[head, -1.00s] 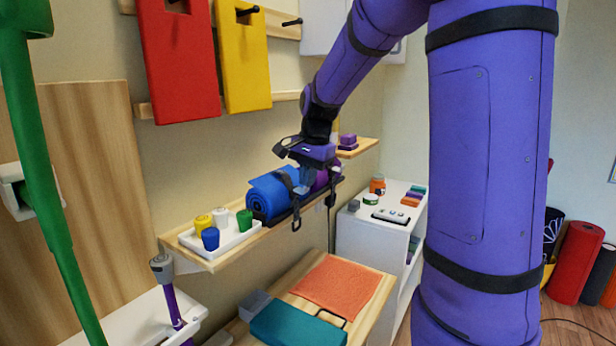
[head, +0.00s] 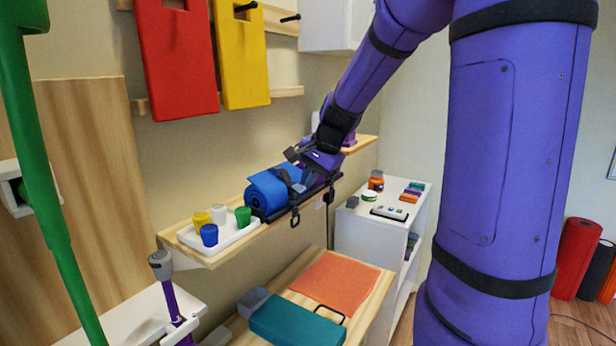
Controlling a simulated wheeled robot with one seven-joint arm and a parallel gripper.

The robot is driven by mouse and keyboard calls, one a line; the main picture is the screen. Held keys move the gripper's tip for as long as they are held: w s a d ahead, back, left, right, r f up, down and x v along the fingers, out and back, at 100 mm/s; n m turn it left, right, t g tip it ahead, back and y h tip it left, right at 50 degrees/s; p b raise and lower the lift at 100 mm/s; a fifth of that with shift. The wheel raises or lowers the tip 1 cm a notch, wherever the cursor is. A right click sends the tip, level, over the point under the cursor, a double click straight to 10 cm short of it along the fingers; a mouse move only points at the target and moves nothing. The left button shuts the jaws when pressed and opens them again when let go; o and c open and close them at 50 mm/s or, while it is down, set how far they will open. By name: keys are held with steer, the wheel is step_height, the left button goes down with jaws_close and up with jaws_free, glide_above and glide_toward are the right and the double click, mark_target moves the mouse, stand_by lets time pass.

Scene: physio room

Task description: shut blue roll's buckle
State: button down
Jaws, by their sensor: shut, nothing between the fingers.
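The blue roll (head: 268,192) lies on the wooden wall shelf (head: 205,257), with a dark strap around its right part. A black buckle piece (head: 294,220) hangs at the front of the shelf edge below the roll. My gripper (head: 300,178) is shut and empty, low over the right end of the blue roll, at the strap. The gripper and wrist hide the roll's right end and whatever lies behind it. I cannot tell whether the fingers touch the strap, nor whether the buckle is fastened.
A white tray (head: 249,232) with small coloured cups stands left of the roll. Below are a teal block (head: 297,322) and an orange cloth (head: 335,281) on a wooden surface. A white cabinet (head: 364,243) with small items stands to the right. Red and yellow boards hang above.

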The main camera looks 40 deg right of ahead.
steer(key=shift+s+f, duration=0.25)
steer(key=shift+f, duration=0.2)
steer(key=shift+d+f, duration=0.1)
steer(key=shift+t, duration=0.7)
steer(key=shift+w+f, duration=0.1)
steer(key=shift+f, duration=1.9)
steer(key=shift+r, duration=0.8)
